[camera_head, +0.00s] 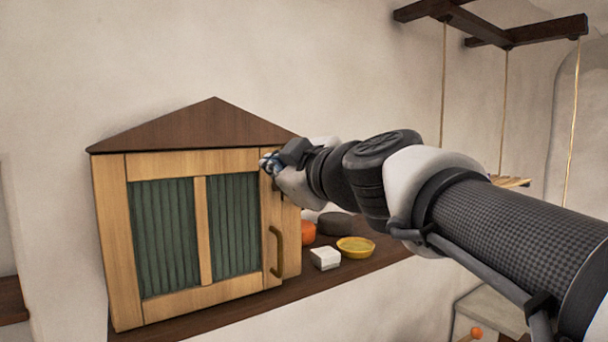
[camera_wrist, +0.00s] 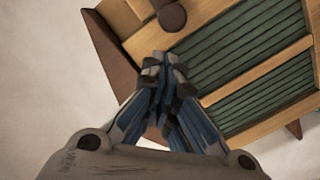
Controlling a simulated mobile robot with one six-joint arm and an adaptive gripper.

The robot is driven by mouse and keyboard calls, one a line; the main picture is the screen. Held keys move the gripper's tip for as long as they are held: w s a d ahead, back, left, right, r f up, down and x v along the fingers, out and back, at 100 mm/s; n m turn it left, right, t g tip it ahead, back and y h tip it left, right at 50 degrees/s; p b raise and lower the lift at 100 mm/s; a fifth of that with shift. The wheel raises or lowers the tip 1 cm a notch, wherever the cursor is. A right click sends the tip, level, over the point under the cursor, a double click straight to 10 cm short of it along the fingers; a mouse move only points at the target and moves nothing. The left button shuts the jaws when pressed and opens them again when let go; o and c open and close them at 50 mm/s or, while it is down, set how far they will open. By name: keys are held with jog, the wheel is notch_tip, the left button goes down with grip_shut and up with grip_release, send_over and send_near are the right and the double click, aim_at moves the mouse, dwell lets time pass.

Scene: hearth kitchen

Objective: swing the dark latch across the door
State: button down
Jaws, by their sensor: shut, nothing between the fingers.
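The wooden cabinet (camera_head: 110,240) has a light frame and a dark gabled roof. Its door (camera_head: 203,240), with green ribbed panels and a curved handle (camera_head: 278,252) at the right, looks shut. In the wrist view a dark brown, round-ended piece that looks like the latch (camera_wrist: 172,15) lies on the light wood at the top edge. My gripper (camera_head: 270,163) is at the door's upper right corner and hides most of that spot in the head view. In the wrist view my gripper (camera_wrist: 163,68) is shut and empty, its tips just below the latch; I cannot tell whether they touch.
The cabinet stands on a dark wooden shelf (camera_head: 225,322). To its right are a white box (camera_head: 325,258), a yellow bowl (camera_head: 356,247), an orange item (camera_head: 308,233) and a dark round pot (camera_head: 335,223), below my arm. A beam rack (camera_head: 510,33) with ropes hangs at the upper right.

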jog(key=shift+w+d+f, duration=0.35)
jog(key=shift+d+f, duration=0.1)
jog(key=shift+f, duration=0.15)
jog(key=f+n+b, duration=0.1)
jog(key=b, duration=0.3)
jog(key=shift+f, duration=0.25)
